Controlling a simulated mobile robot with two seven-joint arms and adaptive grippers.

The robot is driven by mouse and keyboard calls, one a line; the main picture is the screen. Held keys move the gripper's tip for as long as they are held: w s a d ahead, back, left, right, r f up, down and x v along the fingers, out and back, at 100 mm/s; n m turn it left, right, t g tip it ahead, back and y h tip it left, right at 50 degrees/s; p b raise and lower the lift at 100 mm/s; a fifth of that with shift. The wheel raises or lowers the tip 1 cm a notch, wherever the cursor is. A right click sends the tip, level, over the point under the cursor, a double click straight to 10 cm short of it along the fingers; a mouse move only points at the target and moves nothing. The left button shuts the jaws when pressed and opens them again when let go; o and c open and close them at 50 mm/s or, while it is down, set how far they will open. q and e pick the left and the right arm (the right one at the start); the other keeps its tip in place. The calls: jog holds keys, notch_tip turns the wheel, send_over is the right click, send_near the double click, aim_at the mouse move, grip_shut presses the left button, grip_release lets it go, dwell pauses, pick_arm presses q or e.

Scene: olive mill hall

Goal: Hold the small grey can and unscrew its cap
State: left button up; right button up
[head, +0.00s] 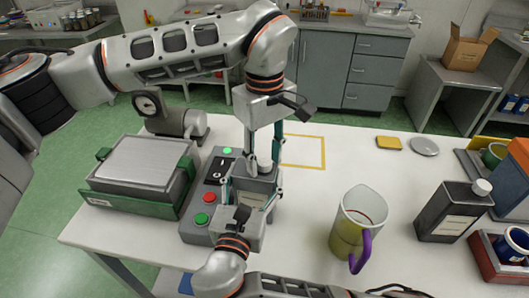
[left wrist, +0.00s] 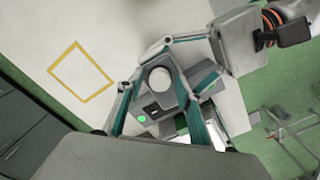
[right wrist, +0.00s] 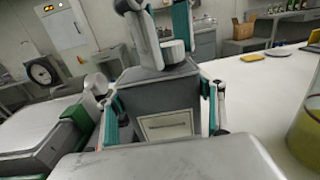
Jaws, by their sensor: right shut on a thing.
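The small grey can (head: 254,186) stands upright over the white table by the control box, its label facing me in the right wrist view (right wrist: 167,124). Its round white cap (head: 265,164) is on top and shows from above in the left wrist view (left wrist: 159,79). My right gripper (head: 250,192) is shut on the can's body, a finger on each side. My left gripper (head: 264,158) points down from above, its fingers open on either side of the cap, with gaps beside it in the left wrist view. Whether the can's base touches the table is hidden.
A control box (head: 193,229) with red and green buttons is just left of the can. A scale (head: 136,165) stands farther left. A jug (head: 357,225) with a purple handle and a larger dark can (head: 452,212) stand right. A yellow outlined square (head: 304,151) behind is empty.

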pick_arm(q)
grip_shut()
jog(key=n, duration=0.3)
jog(key=shift+r, duration=0.1)
jog(key=n, duration=0.8)
jog(key=shift+n, duration=0.4)
jog(key=n, duration=2.4)
jog(key=shift+r, duration=0.3)
jog(key=shift+r, duration=0.8)
